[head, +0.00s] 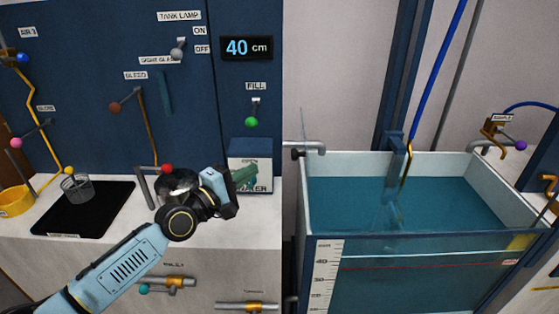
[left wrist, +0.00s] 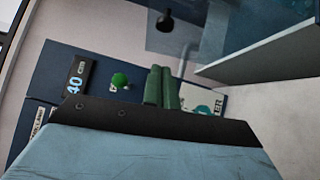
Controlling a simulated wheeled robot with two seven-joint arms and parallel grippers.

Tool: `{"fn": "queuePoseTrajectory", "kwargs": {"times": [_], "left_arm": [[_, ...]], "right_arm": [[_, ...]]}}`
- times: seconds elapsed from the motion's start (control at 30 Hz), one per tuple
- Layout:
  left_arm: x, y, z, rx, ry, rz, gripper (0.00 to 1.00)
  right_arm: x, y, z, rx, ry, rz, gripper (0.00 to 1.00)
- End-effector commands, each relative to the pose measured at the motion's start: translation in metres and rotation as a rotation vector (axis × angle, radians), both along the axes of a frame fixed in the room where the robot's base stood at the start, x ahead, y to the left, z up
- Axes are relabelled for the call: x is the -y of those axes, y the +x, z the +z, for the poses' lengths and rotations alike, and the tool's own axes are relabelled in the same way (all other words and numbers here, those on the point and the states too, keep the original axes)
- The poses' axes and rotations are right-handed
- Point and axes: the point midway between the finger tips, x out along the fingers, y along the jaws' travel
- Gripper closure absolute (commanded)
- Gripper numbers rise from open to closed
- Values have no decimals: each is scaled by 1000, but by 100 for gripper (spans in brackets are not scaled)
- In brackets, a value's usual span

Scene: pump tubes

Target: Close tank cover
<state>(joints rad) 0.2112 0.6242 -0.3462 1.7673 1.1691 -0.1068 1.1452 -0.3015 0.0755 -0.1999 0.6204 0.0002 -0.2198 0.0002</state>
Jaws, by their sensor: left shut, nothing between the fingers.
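The tank (head: 303,195) stands at the right in the head view, filled with teal water and open at the top. I cannot make out a cover on it. The left wrist view shows a pale wall (left wrist: 262,58) and glass at top right, probably the tank's. My left gripper (head: 244,177) has green fingers shut with nothing between them. The fingers also show in the left wrist view (left wrist: 161,88). My right gripper is not in view.
A display (head: 247,47) reads 40 cm above the green FILL knob (head: 251,122). A black tray (head: 110,218) with a mesh basket (head: 77,188) and a yellow bowl (head: 15,201) are at left. A blue hose (head: 437,70) hangs into the tank; a tap (head: 496,127) is at its right.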

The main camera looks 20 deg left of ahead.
Motion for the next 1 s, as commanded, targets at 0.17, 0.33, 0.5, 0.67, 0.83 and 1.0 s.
{"fn": "queuePoseTrajectory", "kwargs": {"times": [0.17,0.33,0.5,0.67,0.83,1.0], "left_arm": [[15,32,3,2,0,0,100],[35,51,7,-1,-3,-2,100],[52,57,8,-1,0,0,100],[60,59,8,0,1,0,100],[61,59,7,0,2,0,100],[60,59,7,0,2,0,100]], "right_arm": [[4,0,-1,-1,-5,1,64],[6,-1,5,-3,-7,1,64],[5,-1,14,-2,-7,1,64],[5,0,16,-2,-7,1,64],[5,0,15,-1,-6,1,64],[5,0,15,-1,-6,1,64]]}}
